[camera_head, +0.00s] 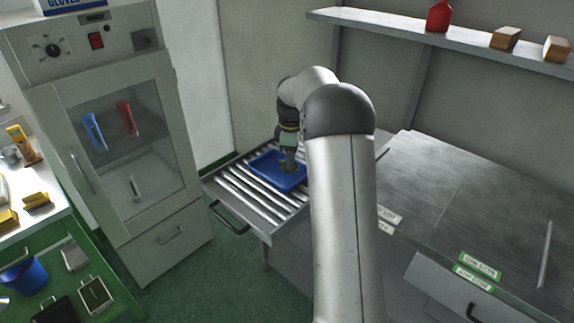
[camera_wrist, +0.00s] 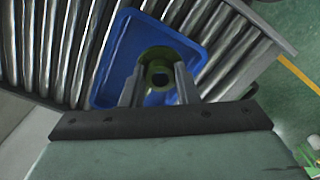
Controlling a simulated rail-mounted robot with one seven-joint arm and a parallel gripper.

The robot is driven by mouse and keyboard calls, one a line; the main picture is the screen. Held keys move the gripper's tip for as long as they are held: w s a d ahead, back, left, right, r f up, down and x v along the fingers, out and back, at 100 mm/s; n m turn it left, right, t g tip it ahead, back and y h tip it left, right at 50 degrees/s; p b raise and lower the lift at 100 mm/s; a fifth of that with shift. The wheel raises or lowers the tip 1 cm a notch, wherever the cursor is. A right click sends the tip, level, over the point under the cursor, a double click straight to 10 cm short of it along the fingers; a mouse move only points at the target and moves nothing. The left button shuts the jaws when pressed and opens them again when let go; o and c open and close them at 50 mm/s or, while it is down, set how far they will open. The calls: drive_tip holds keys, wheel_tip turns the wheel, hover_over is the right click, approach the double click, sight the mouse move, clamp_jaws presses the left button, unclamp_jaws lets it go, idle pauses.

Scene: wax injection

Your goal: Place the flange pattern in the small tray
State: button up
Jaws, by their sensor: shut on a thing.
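My gripper (camera_wrist: 157,88) is shut on the flange pattern (camera_wrist: 157,68), a green ring-like piece with a round hole, seen between the fingers in the wrist view. The small tray (camera_wrist: 120,42) is a shallow blue tray lying on the metal rollers. In the head view my gripper (camera_head: 290,165) is over the blue tray (camera_head: 262,178), and my arm hides the tray's right side. The pattern is within the tray's outline in the wrist view. I cannot tell whether it touches the tray floor.
The roller conveyor (camera_head: 240,197) carries the tray. A grey cabinet (camera_head: 165,215) with a glass door stands to the left. A metal workbench (camera_head: 450,190) is to the right, mostly bare. A wall shelf (camera_head: 390,27) holds a red bottle (camera_head: 439,17) and wooden blocks.

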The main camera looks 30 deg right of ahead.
drive_tip(key=shift+w+a+f, duration=0.15)
drive_tip(key=shift+w+f, duration=0.55)
drive_tip(key=shift+f, duration=0.15)
drive_tip(key=shift+w+f, duration=0.15)
drive_tip(key=shift+f, duration=1.5)
drive_tip(key=shift+f, duration=0.15)
drive_tip(key=o, duration=0.9)
drive_tip(key=shift+o, duration=0.2)
